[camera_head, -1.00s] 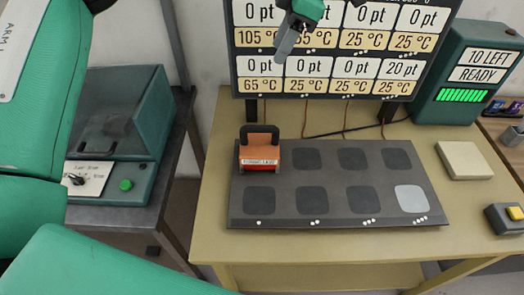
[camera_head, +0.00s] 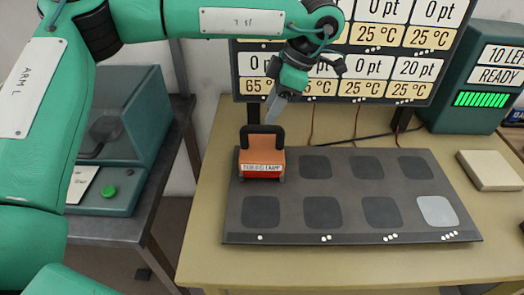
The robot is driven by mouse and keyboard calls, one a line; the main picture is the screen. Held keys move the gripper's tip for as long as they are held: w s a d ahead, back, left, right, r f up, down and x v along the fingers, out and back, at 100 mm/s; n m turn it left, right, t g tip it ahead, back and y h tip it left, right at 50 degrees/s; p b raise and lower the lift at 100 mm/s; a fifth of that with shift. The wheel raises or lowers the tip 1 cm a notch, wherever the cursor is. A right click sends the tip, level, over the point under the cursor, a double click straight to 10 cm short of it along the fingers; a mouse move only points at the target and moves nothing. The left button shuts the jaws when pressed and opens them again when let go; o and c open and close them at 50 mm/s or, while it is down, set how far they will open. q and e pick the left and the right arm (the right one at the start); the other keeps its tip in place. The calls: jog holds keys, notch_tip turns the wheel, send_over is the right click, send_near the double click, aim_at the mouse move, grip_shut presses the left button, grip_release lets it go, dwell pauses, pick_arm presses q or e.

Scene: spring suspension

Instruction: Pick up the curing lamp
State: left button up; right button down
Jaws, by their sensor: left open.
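The curing lamp (camera_head: 262,162) is an orange block with a dark loop handle on top and a white label on its front. It stands upright on the back-left pad of the dark mat (camera_head: 340,238). My left gripper (camera_head: 272,126) comes in from above and points down, with its grey fingers just above and behind the lamp's handle, near its right end. I cannot tell whether the fingers touch the handle. Nothing is seen held in it. My right gripper is not in view.
A display board (camera_head: 345,90) with point and temperature readings stands behind the mat. A green READY box (camera_head: 478,80) and a pale block (camera_head: 488,168) are at the right. A green-lidded machine (camera_head: 115,150) sits on the grey table at left. The other mat pads are free.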

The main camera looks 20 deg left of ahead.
aim_at(263, 126)
pick_arm(q)
jog(key=shift+x, duration=1.5)
jog(key=p+x, duration=0.1)
jog(key=x, duration=0.2)
jog(key=shift+w+f, duration=0.2)
jog(key=shift+f, duration=0.05)
jog(key=shift+s+a+f, duration=0.1)
jog(key=shift+a+f, duration=0.05)
jog(key=shift+f, duration=0.4)
grip_shut()
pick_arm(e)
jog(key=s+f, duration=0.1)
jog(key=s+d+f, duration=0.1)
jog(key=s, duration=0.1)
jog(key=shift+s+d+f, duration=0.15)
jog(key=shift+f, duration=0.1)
pick_arm(q)
jog(key=shift+r, duration=0.1)
